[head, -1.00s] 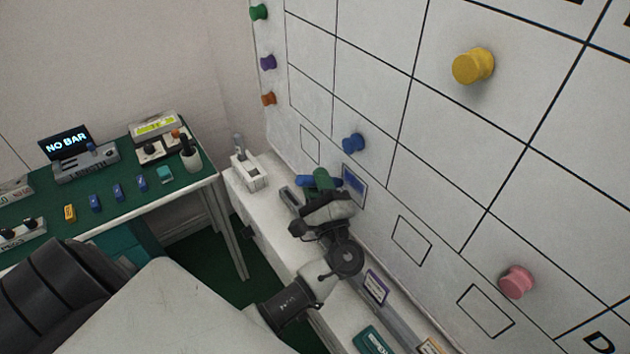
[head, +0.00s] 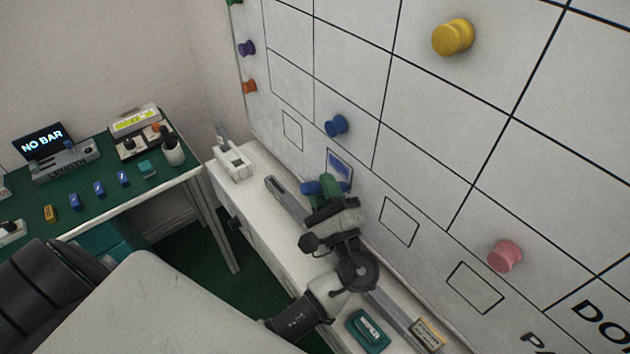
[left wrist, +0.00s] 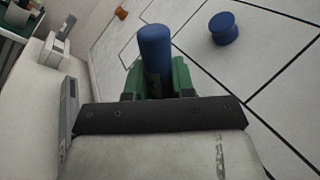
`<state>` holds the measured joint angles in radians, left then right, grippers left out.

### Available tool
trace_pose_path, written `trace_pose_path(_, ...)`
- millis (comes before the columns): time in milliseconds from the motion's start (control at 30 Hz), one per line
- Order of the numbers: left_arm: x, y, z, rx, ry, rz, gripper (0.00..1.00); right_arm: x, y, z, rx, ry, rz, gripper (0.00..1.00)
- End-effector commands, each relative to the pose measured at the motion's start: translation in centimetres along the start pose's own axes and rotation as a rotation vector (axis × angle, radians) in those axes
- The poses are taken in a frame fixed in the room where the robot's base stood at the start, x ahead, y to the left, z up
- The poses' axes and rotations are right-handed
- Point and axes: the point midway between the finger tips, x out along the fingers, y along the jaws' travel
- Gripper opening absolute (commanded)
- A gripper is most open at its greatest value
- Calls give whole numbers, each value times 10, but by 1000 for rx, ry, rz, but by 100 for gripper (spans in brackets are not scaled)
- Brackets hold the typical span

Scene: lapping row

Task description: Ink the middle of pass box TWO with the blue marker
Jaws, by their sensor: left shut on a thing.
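My left gripper (head: 326,192), with green fingertips, is shut on the blue marker (head: 312,187). In the left wrist view the marker (left wrist: 155,48) stands out beyond the fingertips (left wrist: 158,80); its drawing tip cannot be made out. The gripper is low in front of the whiteboard, beside a box with a blue area inside (head: 340,167). Other outlined boxes in that row are blank inside: one at far left (head: 292,130), one to the right (head: 399,222) and one farther right (head: 475,287). No box number is readable. Contact between marker and board cannot be told. My right gripper is out of view.
A white ledge (head: 262,205) runs below the board, with a grey rail (head: 287,200), a white device (head: 234,162) and a teal wiper (head: 368,331). Blue (head: 337,125), yellow (head: 452,37) and pink (head: 505,256) knobs stick out from the board. A green-topped bench (head: 110,205) stands left.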

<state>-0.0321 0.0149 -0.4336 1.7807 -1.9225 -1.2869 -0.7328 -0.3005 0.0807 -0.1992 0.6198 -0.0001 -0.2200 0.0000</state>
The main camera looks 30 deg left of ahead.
Motion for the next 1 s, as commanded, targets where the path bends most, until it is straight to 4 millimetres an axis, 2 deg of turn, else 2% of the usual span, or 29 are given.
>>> trace_pose_path(267, 0, -1, -1, 0, -1, -1, 0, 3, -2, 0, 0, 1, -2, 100)
trace_pose_path(633, 26, 12, -2, 1, -2, -2, 0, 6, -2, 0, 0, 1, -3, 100)
trace_pose_path(1000, 42, 20, -2, 1, -2, -3, 0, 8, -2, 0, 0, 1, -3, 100)
